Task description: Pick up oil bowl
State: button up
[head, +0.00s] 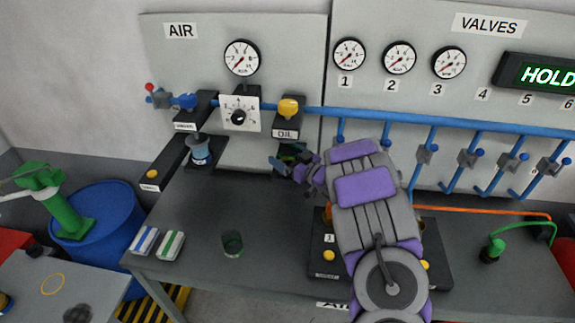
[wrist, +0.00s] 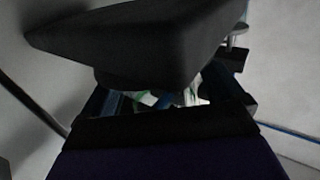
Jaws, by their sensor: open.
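A small dark green see-through bowl (head: 233,243) stands on the bench, left of my arm. The unit labelled OIL (head: 288,112), with a yellow knob, is on the AIR panel. Something dark green (head: 289,148) shows just below it, partly hidden by my gripper; I cannot tell whether it is another bowl. My gripper (head: 282,167) is open in front of and below the OIL unit, apart from the bowl on the bench. In the wrist view my dark gripper (wrist: 165,98) fills most of the picture, with small blue, green and white patches behind it.
A clear blue bowl (head: 200,150) hangs under the left unit of the AIR panel. A blue pipe (head: 400,118) runs along the wall with several valves. A black box (head: 437,262) sits under my arm. Two striped blocks (head: 158,243) lie at the bench's left edge. The bench around the green bowl is clear.

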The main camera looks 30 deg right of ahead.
aim_at(287, 147)
jog(key=c, duration=1.1)
jog(key=shift+r, duration=0.1)
notch_tip(287, 147, up, 3)
jog(key=p, duration=0.3)
jog(key=shift+r, duration=0.15)
jog(key=shift+s+r, duration=0.2)
jog(key=s+a+p, duration=0.1)
jog(key=s+a, duration=0.1)
jog(key=s, duration=0.4)
jog(key=s+a, duration=0.2)
jog(key=s, duration=0.4)
jog(key=shift+s+a+r+p, duration=0.25)
jog(key=shift+s+r+p, duration=0.1)
jog(key=shift+r, duration=0.1)
jog(key=shift+s, duration=0.1)
